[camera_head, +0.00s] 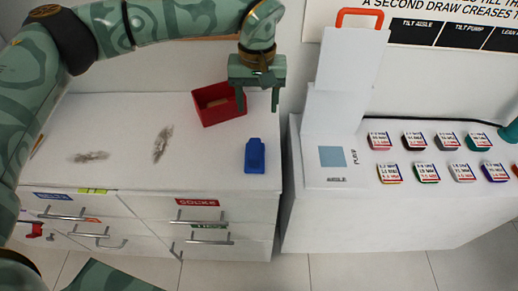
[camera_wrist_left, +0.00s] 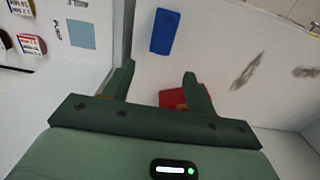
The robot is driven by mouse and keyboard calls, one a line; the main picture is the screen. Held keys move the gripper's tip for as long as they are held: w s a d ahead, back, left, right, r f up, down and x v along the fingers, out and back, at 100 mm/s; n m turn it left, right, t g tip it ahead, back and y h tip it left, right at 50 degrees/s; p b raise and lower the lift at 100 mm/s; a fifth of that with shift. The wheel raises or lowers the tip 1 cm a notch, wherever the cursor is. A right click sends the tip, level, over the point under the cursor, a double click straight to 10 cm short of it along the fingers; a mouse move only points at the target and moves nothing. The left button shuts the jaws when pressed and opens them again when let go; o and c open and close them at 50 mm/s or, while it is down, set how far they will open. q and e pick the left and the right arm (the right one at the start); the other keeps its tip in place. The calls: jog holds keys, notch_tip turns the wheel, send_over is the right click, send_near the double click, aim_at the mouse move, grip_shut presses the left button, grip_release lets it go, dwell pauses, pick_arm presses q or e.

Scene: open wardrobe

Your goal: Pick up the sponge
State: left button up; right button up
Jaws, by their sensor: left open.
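A red open box (camera_head: 224,117) stands toward the back right of the white dresser top, with a small tan block (camera_head: 217,102) inside. The tan block may be the sponge, but it is too small to be sure. A blue bottle-shaped object (camera_head: 255,157) lies in front of the box, near the dresser's right edge. My left gripper (camera_head: 257,108) is open and empty, pointing down just right of the box. In the left wrist view, the red box (camera_wrist_left: 172,98) is partly hidden behind the left gripper (camera_wrist_left: 159,72), and the blue object (camera_wrist_left: 165,31) lies beyond the fingertips.
Two dark smudges (camera_head: 162,144) mark the dresser top (camera_head: 110,120). Labelled drawers with handles are below.

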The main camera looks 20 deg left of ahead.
pick_arm(q)
jog(key=b, duration=0.2)
send_over(255, 148)
jog(key=f, duration=0.7)
jog(key=w+f, duration=0.1)
jog(key=f, duration=0.2)
jog(key=shift+d+f, duration=0.2)
jog(key=f, duration=0.1)
jog(key=f+b, duration=0.1)
jog(key=f, duration=0.1)
jog(key=s+f+b, duration=0.1)
jog(key=f, duration=0.1)
jog(key=shift+a+f, duration=0.25)
jog(key=shift+a, duration=0.05)
jog(key=shift+r, duration=0.1)
pick_arm(e)
jog(key=s+f, duration=0.1)
jog(key=f, duration=0.1)
jog(key=s+f, duration=0.1)
jog(key=f, duration=0.1)
jog(key=shift+s, duration=0.2)
pick_arm(q)
jog(key=c, duration=1.1)
